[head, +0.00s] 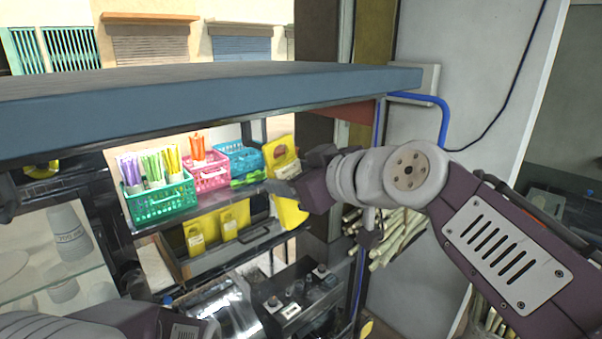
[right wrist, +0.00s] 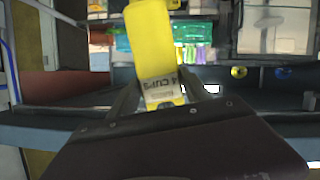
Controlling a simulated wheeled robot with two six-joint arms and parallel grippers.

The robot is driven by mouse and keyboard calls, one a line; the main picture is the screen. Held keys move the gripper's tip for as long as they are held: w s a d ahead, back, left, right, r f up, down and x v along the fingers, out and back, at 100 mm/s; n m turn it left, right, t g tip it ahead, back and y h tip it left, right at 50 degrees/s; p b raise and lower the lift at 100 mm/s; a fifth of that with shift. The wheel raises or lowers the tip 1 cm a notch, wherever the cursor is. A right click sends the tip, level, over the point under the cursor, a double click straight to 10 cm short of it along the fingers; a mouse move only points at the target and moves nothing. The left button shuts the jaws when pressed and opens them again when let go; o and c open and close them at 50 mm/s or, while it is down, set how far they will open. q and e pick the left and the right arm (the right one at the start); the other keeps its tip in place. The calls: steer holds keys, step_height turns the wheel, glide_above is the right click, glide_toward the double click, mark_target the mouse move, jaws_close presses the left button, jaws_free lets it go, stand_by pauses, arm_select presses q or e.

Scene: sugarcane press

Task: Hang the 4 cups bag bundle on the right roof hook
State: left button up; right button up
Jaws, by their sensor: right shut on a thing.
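The yellow bag bundle (head: 283,155) with a "4 CUPS" label is in my right gripper (head: 292,187), below the roof's edge. In the right wrist view the bundle (right wrist: 151,38) stretches away from between the fingers (right wrist: 160,100), its label end at the jaws. The fingers are shut on it. The blue-grey roof slab (head: 210,95) spans the head view above the counter. I cannot make out the right roof hook in either view. Part of my left arm shows at the lower left, but its gripper does not show.
Green (head: 160,205), pink (head: 212,178) and blue (head: 240,160) baskets stand on the shelf left of the bundle. A blue pipe (head: 444,120) and a grey wall (head: 480,80) lie to the right. Sugarcane stalks (head: 395,238) stand behind my right arm.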

steer(key=shift+w+a+p, duration=0.4)
steer(key=shift+w+p, duration=0.05)
steer(key=shift+w, duration=0.2)
steer(key=shift+w+a+p, duration=0.35)
steer(key=shift+w+p, duration=0.05)
steer(key=shift+w, duration=0.2)
steer(key=shift+w+a+p, duration=0.6)
steer(key=shift+a, duration=0.3)
steer(key=shift+w+a+f+p, duration=0.1)
steer(key=shift+w+a+p, duration=0.25)
steer(key=shift+w+a, duration=0.05)
steer(key=shift+w+a+f+b, duration=0.4)
steer(key=shift+w+f+b, duration=0.1)
steer(key=shift+f+b, duration=0.15)
steer(key=o, duration=1.3)
steer(key=shift+o, duration=0.2)
steer(key=shift+r, duration=0.1)
